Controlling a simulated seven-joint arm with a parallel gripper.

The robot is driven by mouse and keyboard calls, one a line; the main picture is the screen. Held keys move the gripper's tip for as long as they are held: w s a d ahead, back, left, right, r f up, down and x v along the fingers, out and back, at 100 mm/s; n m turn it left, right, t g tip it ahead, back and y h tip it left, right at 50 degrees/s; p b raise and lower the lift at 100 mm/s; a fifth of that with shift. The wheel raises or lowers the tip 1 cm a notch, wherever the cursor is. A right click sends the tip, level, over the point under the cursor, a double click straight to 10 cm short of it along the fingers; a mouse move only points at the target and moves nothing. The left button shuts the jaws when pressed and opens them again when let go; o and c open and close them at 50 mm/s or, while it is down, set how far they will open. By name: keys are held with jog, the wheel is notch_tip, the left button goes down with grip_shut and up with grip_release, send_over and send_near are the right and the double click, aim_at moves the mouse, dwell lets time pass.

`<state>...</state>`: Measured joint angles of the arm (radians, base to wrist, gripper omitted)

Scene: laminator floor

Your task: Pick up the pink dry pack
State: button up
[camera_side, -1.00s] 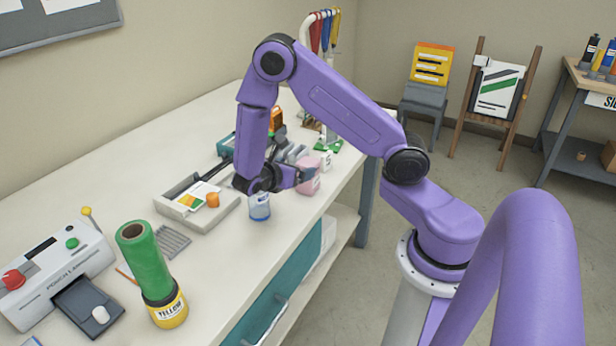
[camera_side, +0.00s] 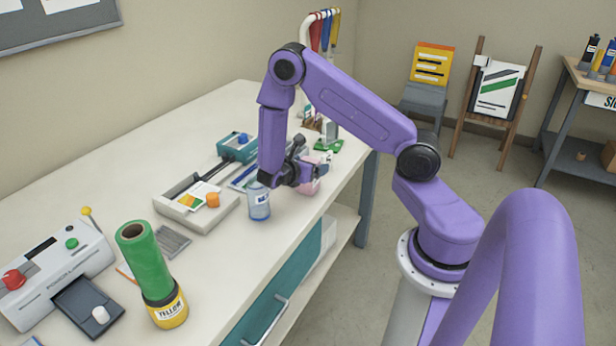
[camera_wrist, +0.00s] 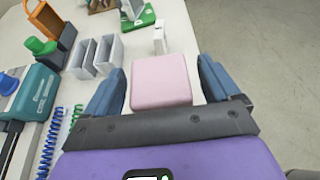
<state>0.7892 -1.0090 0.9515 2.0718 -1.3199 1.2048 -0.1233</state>
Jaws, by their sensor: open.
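The pink dry pack (camera_wrist: 161,82) is a soft-edged pink block on the white table. In the wrist view it lies centred between the two blue fingers of my gripper (camera_wrist: 161,92), with a gap on each side. In the side view the pack (camera_side: 310,185) is mostly hidden behind my gripper (camera_side: 312,172). My gripper is open and empty, low over the table. I cannot tell how far its fingertips are above the tabletop.
A clear bottle with blue (camera_side: 259,202) stands close on the near side. Grey open boxes (camera_wrist: 97,56), a small white piece (camera_wrist: 160,38) and a green-based item (camera_wrist: 138,20) lie beyond the pack. A teal device (camera_wrist: 38,93) and coils sit left. The table's edge (camera_wrist: 205,45) is right.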

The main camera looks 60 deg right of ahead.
jog(key=c, duration=1.2)
jog(key=shift+r, duration=0.1)
jog(key=shift+r, duration=0.45)
notch_tip(320, 180, up, 2)
jog(key=s+a+r, duration=0.6)
jog(key=s+r, duration=0.4)
jog(key=s, duration=0.2)
jog(key=shift+s+a, duration=0.2)
jog(key=shift+a, duration=0.05)
